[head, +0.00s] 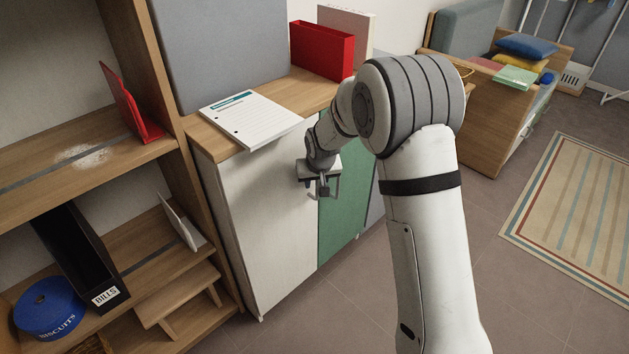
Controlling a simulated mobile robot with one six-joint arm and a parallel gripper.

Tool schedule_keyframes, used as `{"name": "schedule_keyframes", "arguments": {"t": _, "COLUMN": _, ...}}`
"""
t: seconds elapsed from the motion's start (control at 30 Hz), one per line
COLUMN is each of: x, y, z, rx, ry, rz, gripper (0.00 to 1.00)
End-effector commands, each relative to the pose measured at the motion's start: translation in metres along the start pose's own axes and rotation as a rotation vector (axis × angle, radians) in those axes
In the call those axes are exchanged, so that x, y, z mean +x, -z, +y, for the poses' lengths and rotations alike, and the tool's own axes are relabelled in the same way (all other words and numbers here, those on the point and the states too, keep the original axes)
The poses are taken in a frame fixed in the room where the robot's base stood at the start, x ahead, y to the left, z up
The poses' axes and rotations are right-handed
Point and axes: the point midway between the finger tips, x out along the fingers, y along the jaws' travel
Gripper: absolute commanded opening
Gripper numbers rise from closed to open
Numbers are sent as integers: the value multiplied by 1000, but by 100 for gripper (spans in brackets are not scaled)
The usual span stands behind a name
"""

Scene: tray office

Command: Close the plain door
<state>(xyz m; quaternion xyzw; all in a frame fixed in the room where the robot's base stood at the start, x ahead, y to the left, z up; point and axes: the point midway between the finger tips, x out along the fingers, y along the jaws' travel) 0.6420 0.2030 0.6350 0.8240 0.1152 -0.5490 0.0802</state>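The plain off-white door (268,220) is on the front of a low wooden cabinet, left of a green door (340,222). It looks nearly in line with the cabinet front; I cannot tell whether a small gap remains at its edge. My gripper (327,192) is in front of the upper right part of the plain door, near its border with the green door. Its fingers point down and look apart, with nothing seen between them. I cannot tell whether it touches the door. My arm hides part of the cabinet front and top.
A notepad (250,118) overhangs the cabinet top (290,88), near a red file box (321,50). Open shelves at left hold a black file (78,255) and a blue tin (48,308). Floor (345,310) before the cabinet is clear; a striped rug (580,205) lies right.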

Motion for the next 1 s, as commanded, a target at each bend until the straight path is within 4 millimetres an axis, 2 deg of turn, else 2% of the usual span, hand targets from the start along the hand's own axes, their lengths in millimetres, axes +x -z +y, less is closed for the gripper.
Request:
{"name": "schedule_keyframes", "arguments": {"t": 0.17, "x": -5, "y": 0, "z": 0, "rx": 0, "ry": 0, "rz": 0, "gripper": 32}}
{"name": "schedule_keyframes", "arguments": {"t": 0.6, "x": -70, "y": 1, "z": 0, "rx": 0, "ry": 0, "rz": 1, "gripper": 32}}
{"name": "schedule_keyframes", "arguments": {"t": 0.73, "x": -77, "y": 1, "z": 0, "rx": 0, "ry": 0, "rz": 0, "gripper": 32}}
{"name": "schedule_keyframes", "arguments": {"t": 1.0, "x": -78, "y": 0, "z": -1, "rx": -1, "ry": 0, "rz": -1, "gripper": 32}}
